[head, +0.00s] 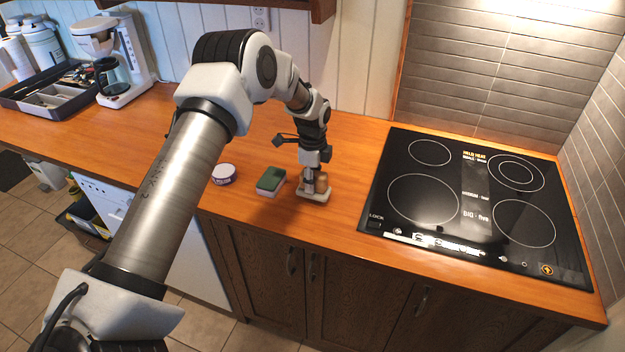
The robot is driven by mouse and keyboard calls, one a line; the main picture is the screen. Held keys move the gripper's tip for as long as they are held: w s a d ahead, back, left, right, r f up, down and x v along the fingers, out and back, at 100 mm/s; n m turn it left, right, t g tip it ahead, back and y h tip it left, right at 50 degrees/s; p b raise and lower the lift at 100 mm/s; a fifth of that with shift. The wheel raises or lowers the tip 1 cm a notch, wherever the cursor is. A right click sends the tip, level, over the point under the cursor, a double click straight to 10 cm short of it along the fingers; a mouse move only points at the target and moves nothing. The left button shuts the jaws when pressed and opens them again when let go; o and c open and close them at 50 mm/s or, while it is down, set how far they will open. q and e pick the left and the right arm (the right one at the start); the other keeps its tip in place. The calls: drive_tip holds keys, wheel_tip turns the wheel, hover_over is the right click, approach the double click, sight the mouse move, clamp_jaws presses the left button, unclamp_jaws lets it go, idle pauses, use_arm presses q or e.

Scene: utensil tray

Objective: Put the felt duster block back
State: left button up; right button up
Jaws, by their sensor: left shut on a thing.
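My left gripper (315,178) points down near the counter's front edge and is shut on a small block with a tan upper part and a pale grey base, which looks like the felt duster block (315,195). The gripper hides part of its top. Its base is on or just above the wooden counter; I cannot tell which. My right gripper is not in view.
A green-topped sponge-like block (271,180) lies just left of the gripper, with a round white and purple tub (224,174) further left. A black cooktop (470,200) is to the right. A dark utensil tray (28,108) and white coffee maker (128,85) stand far left.

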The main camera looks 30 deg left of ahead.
use_arm(q)
drive_tip(key=shift+s+f, duration=0.15)
drive_tip(key=shift+f, duration=0.75)
drive_tip(key=o, duration=1.1)
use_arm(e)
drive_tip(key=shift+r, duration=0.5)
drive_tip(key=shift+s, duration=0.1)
use_arm(q)
wheel_tip(320, 180, up, 12)
drive_tip(key=b, duration=0.3)
drive_tip(key=shift+b, duration=0.3)
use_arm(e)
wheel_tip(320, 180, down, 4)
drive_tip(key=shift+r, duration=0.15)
